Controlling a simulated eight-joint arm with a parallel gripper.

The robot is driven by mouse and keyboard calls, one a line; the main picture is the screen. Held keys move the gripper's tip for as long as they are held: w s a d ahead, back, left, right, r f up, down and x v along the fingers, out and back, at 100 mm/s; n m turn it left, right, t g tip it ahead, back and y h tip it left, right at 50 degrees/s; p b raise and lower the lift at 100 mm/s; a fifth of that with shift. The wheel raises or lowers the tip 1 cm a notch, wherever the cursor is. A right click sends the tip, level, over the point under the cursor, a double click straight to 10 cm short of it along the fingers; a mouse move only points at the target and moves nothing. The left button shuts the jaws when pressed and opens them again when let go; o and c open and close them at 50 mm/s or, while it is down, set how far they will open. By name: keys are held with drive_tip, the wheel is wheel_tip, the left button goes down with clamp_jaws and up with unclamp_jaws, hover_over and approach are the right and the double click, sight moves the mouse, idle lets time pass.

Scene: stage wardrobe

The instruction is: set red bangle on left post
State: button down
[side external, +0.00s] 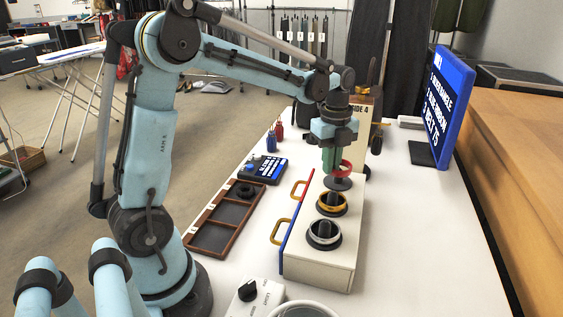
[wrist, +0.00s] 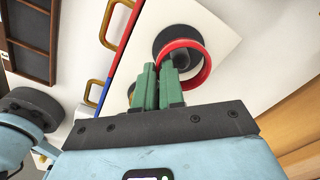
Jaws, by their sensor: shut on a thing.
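My gripper (side external: 332,170) has its green fingers shut on the rim of the red bangle (side external: 347,167). In the wrist view, the fingers (wrist: 158,72) hold the near left part of the red bangle (wrist: 207,68). The bangle is over the far post's dark round base (side external: 338,185) and looks raised above it. In the wrist view a dark post shows within the ring; I cannot tell whether the ring is around its top. A gold bangle (side external: 344,211) sits around the middle post (side external: 331,200).
The posts stand on a cream box (side external: 320,274) with yellow handles (side external: 280,232). A brown compartment tray (side external: 187,240) holding a dark ring lies left of it. A blue-faced device (side external: 262,168), small red and blue items and a blue sign (side external: 447,105) stand around. White table is clear to the right.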

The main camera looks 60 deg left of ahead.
drive_tip(key=shift+f, duration=0.9)
idle(0.7)
drive_tip(key=c, duration=1.5)
unclamp_jaws()
drive_tip(key=shift+r, duration=5.5)
drive_tip(key=shift+s+d+f+n+t, duration=1.35)
drive_tip(key=shift+s+n, duration=0.65)
drive_tip(key=shift+n, duration=1.15)
drive_tip(key=shift+s+d+f+n+t, duration=1)
drive_tip(key=shift+s+d+n, duration=0.85)
drive_tip(key=shift+n, duration=1.35)
drive_tip(key=shift+s+d+f+n+t, duration=1.2)
drive_tip(key=shift+s+n, duration=0.95)
drive_tip(key=shift+n, duration=1)
